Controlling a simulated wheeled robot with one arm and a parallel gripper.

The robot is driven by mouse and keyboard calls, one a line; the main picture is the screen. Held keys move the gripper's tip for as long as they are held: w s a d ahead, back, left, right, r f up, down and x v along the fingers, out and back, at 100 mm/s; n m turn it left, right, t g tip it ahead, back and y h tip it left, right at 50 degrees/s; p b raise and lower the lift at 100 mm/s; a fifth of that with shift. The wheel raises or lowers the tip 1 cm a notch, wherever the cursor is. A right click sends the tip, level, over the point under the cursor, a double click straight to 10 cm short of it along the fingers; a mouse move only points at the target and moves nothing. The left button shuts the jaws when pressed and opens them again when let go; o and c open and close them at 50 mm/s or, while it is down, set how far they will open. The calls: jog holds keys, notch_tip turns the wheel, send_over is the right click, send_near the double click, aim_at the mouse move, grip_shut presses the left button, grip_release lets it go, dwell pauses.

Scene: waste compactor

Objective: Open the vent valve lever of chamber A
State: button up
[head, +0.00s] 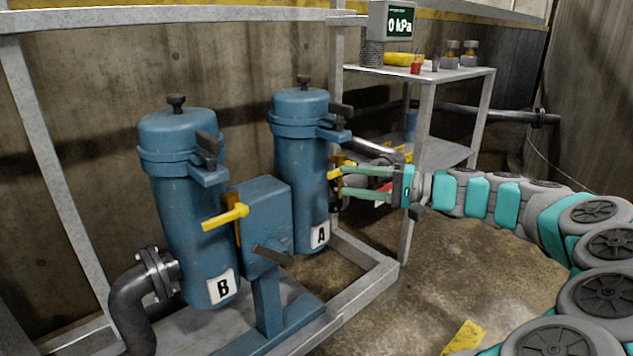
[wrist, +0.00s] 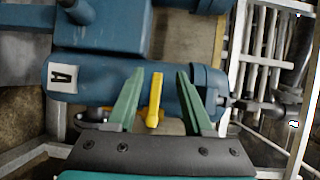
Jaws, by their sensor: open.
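Chamber A is a blue upright cylinder (head: 300,150) with a white "A" label (head: 320,235), right of chamber B. In the wrist view chamber A (wrist: 95,82) lies sideways, its label (wrist: 63,79) at left. A yellow lever (wrist: 155,100) stands out from chamber A's side, between my green fingers. In the head view a small yellow part (head: 335,174) shows at chamber A's right side, partly hidden by my fingers. My gripper (head: 342,181) is open, and its fingers also show in the wrist view (wrist: 160,73), spread either side of the lever with gaps; contact is not visible.
Chamber B (head: 180,220) stands at left. A grey shelf (head: 430,75) behind carries a display reading 0 kPa (head: 399,22). A metal frame (head: 365,290) borders the base; floor at right is open.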

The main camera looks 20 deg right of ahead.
aim_at(336, 173)
jog(key=d+m+t, duration=0.1)
jog(key=d+t, duration=0.1)
jog(key=d, duration=0.2)
jog(key=shift+h, duration=0.4)
jog(key=shift+f+x, duration=0.15)
jog(key=shift+x, duration=1.9)
jog(key=shift+f+x, duration=0.2)
jog(key=shift+x, duration=1.85)
jog(key=shift+d, duration=0.1)
jog(key=shift+c, duration=0.3)
jog(key=shift+w, duration=0.1)
grip_shut()
